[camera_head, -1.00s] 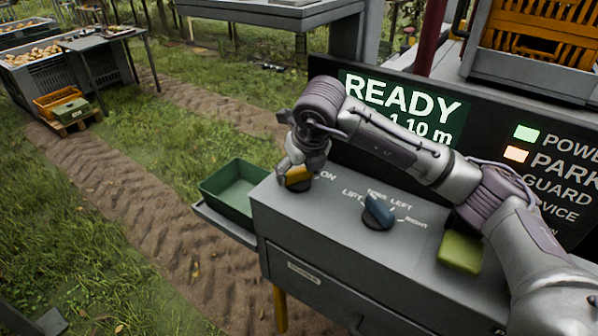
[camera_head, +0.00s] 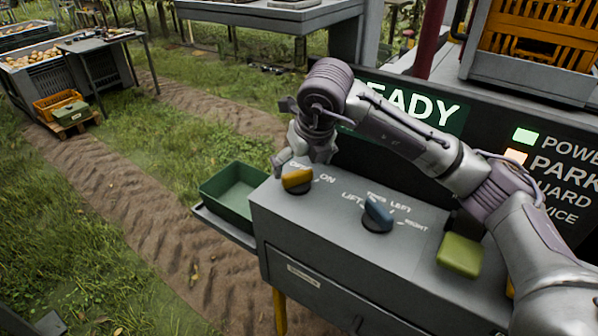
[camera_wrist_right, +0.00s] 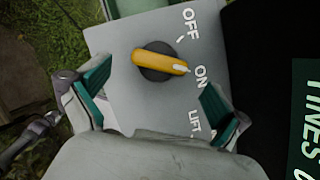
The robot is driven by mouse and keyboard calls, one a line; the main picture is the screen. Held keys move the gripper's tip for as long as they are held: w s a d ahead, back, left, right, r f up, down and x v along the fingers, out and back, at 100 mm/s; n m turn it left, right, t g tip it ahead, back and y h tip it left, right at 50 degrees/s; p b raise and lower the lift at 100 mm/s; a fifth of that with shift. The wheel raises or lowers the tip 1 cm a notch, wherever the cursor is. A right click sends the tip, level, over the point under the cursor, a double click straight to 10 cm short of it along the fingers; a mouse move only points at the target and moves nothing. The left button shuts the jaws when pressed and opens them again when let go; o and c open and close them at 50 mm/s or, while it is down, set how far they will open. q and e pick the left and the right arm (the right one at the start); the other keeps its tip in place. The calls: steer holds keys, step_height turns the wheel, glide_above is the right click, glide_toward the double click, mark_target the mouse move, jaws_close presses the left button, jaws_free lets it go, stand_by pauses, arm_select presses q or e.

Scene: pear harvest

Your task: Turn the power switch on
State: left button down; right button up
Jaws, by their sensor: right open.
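The power switch is an orange knob (camera_head: 297,180) on a dark round base, at the left of the grey control box (camera_head: 330,230). In the right wrist view the knob (camera_wrist_right: 160,62) has its white mark pointing to the ON label (camera_wrist_right: 201,77), away from OFF (camera_wrist_right: 190,23). My right gripper (camera_head: 290,157) is behind and slightly above the knob, apart from it. My left gripper is not in view.
A blue lift knob (camera_head: 377,214) and a green pad (camera_head: 460,255) sit right of the switch. A green tray (camera_head: 236,190) is at the box's left. The display (camera_head: 425,108) behind reads READY, partly hidden by my arm. The POWER light (camera_head: 525,136) is green.

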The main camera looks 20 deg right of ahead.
steer(key=v, duration=0.8)
